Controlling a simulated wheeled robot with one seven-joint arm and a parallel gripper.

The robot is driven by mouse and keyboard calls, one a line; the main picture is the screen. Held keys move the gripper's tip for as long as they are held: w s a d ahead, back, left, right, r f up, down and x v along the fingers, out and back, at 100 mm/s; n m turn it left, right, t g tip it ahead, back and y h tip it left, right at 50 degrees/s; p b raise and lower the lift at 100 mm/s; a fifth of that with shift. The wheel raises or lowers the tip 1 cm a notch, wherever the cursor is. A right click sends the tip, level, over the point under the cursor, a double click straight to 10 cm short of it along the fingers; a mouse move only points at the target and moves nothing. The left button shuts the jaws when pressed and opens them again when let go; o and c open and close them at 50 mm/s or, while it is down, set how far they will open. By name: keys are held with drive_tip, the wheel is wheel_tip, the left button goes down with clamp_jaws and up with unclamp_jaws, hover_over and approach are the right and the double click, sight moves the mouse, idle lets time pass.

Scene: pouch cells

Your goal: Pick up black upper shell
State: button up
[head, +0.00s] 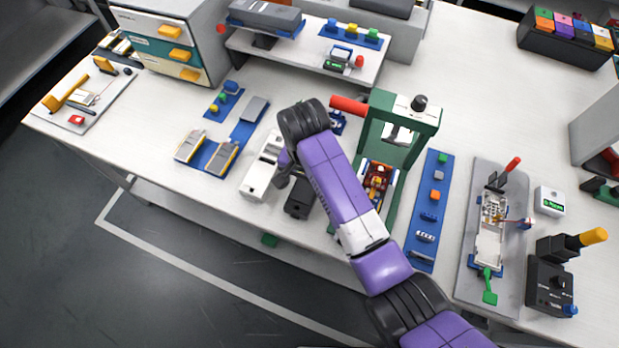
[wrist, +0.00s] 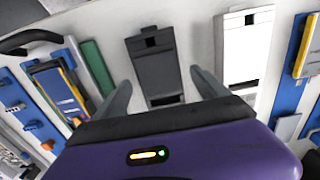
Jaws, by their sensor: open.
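The black upper shell (head: 299,199) lies on the white bench, just right of a white shell (head: 262,170) in the head view. In the wrist view the black shell (wrist: 155,66) looks dark grey with a small dark window at each end, and the white shell (wrist: 243,55) lies to its right. My gripper (wrist: 160,80) is open and empty, with one finger on each side of the black shell's lower part in the picture. In the head view my arm hides most of the gripper and part of the black shell. I cannot tell how high the fingers are above the bench.
A green press (head: 425,125) with a red handle stands right of the black shell. A blue tray (head: 207,151) with grey and yellow pieces lies left of the white shell. A long blue strip (head: 432,195) with small parts lies right of the press.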

drive_tip(key=shift+f, duration=1)
drive_tip(key=c, duration=1.5)
drive_tip(key=shift+r, duration=0.15)
drive_tip(key=shift+r, duration=0.55)
wheel_tip(320, 180, up, 2)
drive_tip(key=shift+w+r+b, duration=0.1)
drive_tip(key=shift+b, duration=0.3)
drive_tip(key=s+a, duration=0.2)
drive_tip(key=s, duration=0.3)
drive_tip(key=s+a, duration=0.2)
drive_tip(key=s, duration=0.4)
drive_tip(key=s+a, duration=0.2)
drive_tip(key=s, duration=0.4)
drive_tip(key=shift+a, duration=0.1)
